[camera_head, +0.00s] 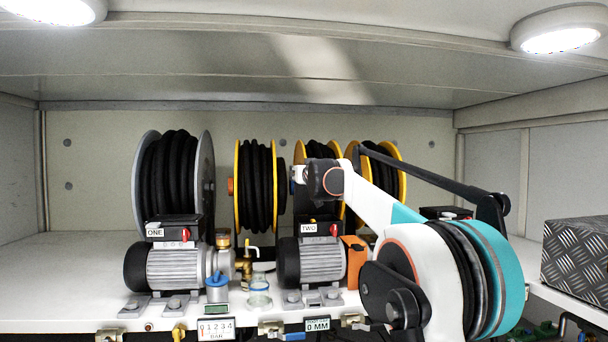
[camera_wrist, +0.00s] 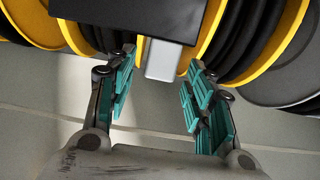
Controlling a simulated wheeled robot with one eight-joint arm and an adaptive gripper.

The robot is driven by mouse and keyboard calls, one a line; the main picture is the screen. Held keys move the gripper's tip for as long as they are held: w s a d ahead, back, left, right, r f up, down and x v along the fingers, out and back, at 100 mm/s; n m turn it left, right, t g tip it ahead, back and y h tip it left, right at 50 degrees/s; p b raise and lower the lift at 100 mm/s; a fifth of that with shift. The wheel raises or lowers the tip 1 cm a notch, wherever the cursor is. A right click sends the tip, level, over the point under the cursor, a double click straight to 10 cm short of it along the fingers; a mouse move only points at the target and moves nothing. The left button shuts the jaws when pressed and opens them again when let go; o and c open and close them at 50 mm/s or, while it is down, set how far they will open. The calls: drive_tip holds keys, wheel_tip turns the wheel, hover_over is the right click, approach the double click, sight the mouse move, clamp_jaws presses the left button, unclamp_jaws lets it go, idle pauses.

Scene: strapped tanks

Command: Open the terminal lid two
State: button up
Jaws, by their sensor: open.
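The motor marked TWO (camera_head: 312,258) stands on the white shelf at mid picture in the head view. Its black terminal box (camera_head: 300,229) sits on top, with a label and a red knob (camera_head: 333,230) on the front. The lid's exact outline is hard to tell from the box. My gripper (camera_wrist: 160,78) is open in the wrist view, with teal-padded fingers apart. A pale grey block (camera_wrist: 163,62) under a dark flat panel (camera_wrist: 130,15) shows between and beyond the fingertips; contact cannot be told. In the head view my wrist is above motor two and the fingers are not clear.
Several hose reels stand behind, one grey-rimmed (camera_head: 172,180), others yellow-rimmed (camera_head: 256,185). Motor ONE (camera_head: 172,266) is to the left. A tread-plate box (camera_head: 578,262) is at right.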

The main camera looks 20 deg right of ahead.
drive_tip(key=v, duration=1.2)
drive_tip(key=shift+s+r, duration=0.1)
drive_tip(key=shift+s, duration=0.05)
